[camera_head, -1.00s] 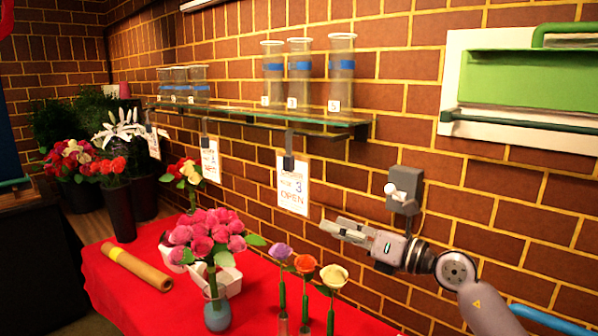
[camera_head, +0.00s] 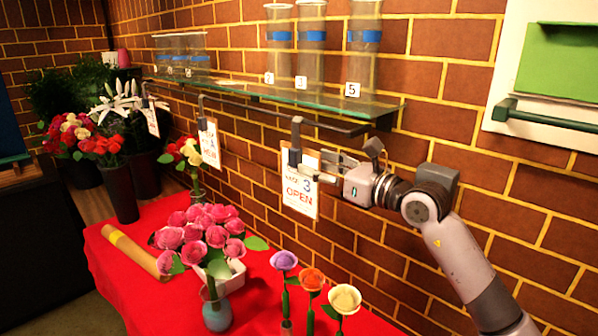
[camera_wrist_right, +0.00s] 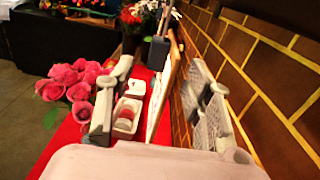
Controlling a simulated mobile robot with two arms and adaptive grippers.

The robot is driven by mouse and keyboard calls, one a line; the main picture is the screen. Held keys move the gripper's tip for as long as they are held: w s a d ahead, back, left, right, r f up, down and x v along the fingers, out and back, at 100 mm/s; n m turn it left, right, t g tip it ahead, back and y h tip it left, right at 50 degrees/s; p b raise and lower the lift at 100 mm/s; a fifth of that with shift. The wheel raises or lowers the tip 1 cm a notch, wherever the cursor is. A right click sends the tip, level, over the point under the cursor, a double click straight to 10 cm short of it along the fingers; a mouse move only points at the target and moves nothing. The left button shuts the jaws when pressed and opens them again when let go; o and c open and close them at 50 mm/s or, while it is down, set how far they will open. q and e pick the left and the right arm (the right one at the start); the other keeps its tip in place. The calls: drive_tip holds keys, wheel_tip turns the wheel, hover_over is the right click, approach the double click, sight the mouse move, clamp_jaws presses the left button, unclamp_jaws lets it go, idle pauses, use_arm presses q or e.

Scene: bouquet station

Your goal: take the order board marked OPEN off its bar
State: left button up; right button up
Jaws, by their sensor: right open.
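The white order board marked OPEN (camera_head: 300,200), with a blue 3, hangs upright against the brick wall from a dark clip (camera_head: 295,146) on the dark bar (camera_head: 340,127) under the glass shelf. My right gripper (camera_head: 328,163) is open at the board's upper right edge, pointing left along the wall. In the right wrist view the board (camera_wrist_right: 162,95) shows nearly edge-on between the spread fingers of my right gripper (camera_wrist_right: 158,108), with gaps on both sides. The clip (camera_wrist_right: 158,52) shows above it. My left gripper is not in view.
Another board (camera_head: 209,145) hangs farther left on its own hook. Several glass vases (camera_head: 311,50) stand on the shelf (camera_head: 300,100) above. Pink roses (camera_head: 205,235) and single flowers (camera_head: 312,280) stand on the red table (camera_head: 115,270) below. The wall is close behind the board.

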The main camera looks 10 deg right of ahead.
sight(300, 161)
drive_tip(key=shift+x, duration=0.9)
drive_tip(key=shift+w+p, duration=0.2)
drive_tip(key=shift+p, duration=0.15)
drive_tip(key=p+x, duration=0.2)
drive_tip(key=x, duration=0.2)
drive_tip(key=shift+w+a+f, duration=0.15)
drive_tip(key=shift+a+f, duration=0.05)
drive_tip(key=shift+a, duration=0.05)
drive_tip(key=shift+w+a+f, duration=0.1)
drive_tip(key=shift+w+a, duration=0.1)
drive_tip(key=shift+w, duration=0.1)
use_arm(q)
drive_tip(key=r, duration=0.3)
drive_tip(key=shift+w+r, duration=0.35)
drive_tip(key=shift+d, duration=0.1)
use_arm(e)
drive_tip(key=shift+s+d, duration=0.1)
drive_tip(key=shift+c, duration=0.3)
drive_tip(key=shift+c, duration=0.7)
clamp_jaws()
